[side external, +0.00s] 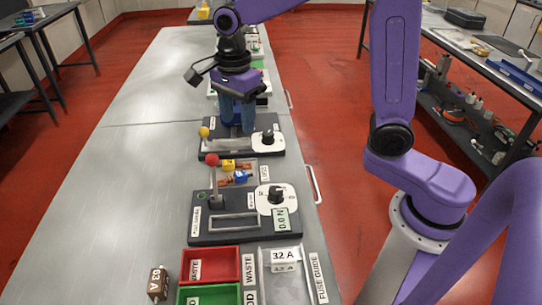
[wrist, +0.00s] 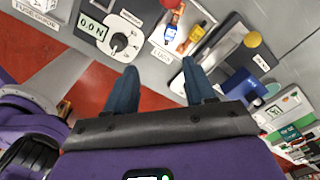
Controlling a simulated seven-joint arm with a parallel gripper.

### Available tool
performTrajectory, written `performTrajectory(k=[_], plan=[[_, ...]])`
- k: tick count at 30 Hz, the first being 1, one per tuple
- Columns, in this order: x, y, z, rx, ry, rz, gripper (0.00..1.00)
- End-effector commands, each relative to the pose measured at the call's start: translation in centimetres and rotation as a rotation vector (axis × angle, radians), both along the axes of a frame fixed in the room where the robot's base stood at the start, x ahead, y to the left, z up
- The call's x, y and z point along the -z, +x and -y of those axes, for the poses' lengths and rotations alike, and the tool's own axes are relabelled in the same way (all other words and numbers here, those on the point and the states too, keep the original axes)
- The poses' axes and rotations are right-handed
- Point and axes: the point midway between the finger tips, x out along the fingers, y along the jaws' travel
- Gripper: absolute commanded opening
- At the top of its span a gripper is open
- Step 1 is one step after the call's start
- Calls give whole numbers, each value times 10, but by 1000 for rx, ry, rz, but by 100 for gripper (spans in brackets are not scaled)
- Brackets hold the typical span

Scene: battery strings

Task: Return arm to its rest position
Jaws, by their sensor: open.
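My gripper (side external: 237,125) has blue fingers and points down over the far black panel (side external: 270,152) in the side view. In the wrist view the fingers of my gripper (wrist: 160,82) stand apart with nothing between them. The far panel has a lever with a yellow knob (side external: 204,132) and a white dial plate (side external: 268,137). Whether the fingertips touch this panel cannot be told. The near panel (side external: 230,238) has an upright lever with a red knob (side external: 212,159), a dial and a display reading 0.0 N (wrist: 92,27).
A LUGS tray (side external: 264,180) with orange, yellow and blue pieces lies between the panels. A red waste bin (side external: 212,250), a green bin (side external: 190,289) and a fuse guide tray (side external: 266,290) are at the near end. A brown 63 A block (side external: 157,284) stands left.

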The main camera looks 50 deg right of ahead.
Motion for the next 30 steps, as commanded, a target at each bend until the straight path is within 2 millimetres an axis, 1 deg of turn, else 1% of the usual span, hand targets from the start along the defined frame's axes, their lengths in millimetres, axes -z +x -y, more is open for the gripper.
performTrajectory(k=[1, 3, 10, 14, 24, 30], plan=[[0, -11, 0, -113, 1, 2, 54], [1, -25, -1, -281, 1, 4, 54], [5, -76, 2, -831, 0, 11, 54], [9, -106, 8, -1140, 0, 14, 54], [21, -187, 33, -1954, -4, 27, 54], [29, -228, 51, -2382, -8, 36, 54]])
